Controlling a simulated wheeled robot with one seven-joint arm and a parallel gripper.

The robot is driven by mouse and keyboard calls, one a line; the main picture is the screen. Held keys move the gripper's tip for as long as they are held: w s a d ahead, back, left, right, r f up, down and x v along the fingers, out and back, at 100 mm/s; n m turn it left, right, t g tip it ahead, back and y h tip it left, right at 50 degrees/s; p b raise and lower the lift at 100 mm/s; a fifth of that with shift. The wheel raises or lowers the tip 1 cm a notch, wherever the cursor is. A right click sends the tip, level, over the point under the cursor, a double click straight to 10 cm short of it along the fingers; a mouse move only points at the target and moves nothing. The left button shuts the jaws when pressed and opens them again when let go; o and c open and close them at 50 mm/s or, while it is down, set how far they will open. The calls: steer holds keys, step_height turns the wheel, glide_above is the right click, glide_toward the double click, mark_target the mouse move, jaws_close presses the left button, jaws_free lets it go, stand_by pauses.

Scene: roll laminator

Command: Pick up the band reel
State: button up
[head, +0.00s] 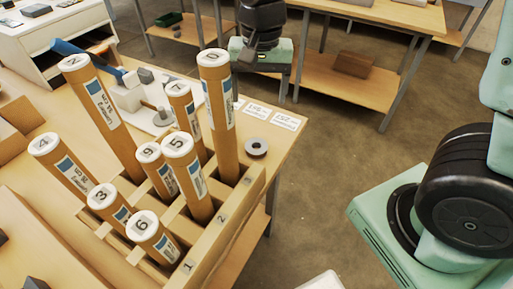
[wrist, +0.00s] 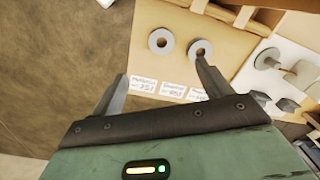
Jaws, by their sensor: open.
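Two flat grey rings with centre holes lie on the tabletop in the wrist view, a left one (wrist: 160,41) and a right one (wrist: 200,50). I cannot tell which is the band reel. One grey ring (head: 256,147) shows near the table's edge in the head view; the other is probably hidden behind the tubes. My gripper (wrist: 162,68) is open and empty. Its right fingertip overlaps the lower edge of the right ring in the picture; the left ring appears beyond the gap between the fingers. In the head view my gripper's green body (head: 262,54) is beyond the tubes.
Numbered brown tubes (head: 217,100) stand upright in a wooden rack (head: 230,215) beside the ring. Printed cards (head: 285,121) lie near the table edge. A white fixture (wrist: 268,62) with a round grey knob stands to the right. Open floor (head: 330,170) lies beyond the table edge.

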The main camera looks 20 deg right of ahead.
steer(key=w+m, duration=0.1)
steer(key=w, duration=0.1)
steer(key=p, duration=0.2)
glide_above(256, 142)
steer(key=s, duration=0.1)
steer(key=shift+m, duration=0.3)
step_height(256, 142, down, 12)
steer(key=shift+a+f, duration=0.1)
steer(key=f, duration=0.2)
steer(key=f+p, duration=0.1)
steer(key=f, duration=0.1)
steer(key=shift+s+a, duration=0.15)
steer(key=shift+s, duration=0.1)
steer(key=shift+f, duration=0.65)
steer(key=c, duration=1.1)
steer(key=shift+r, duration=0.15)
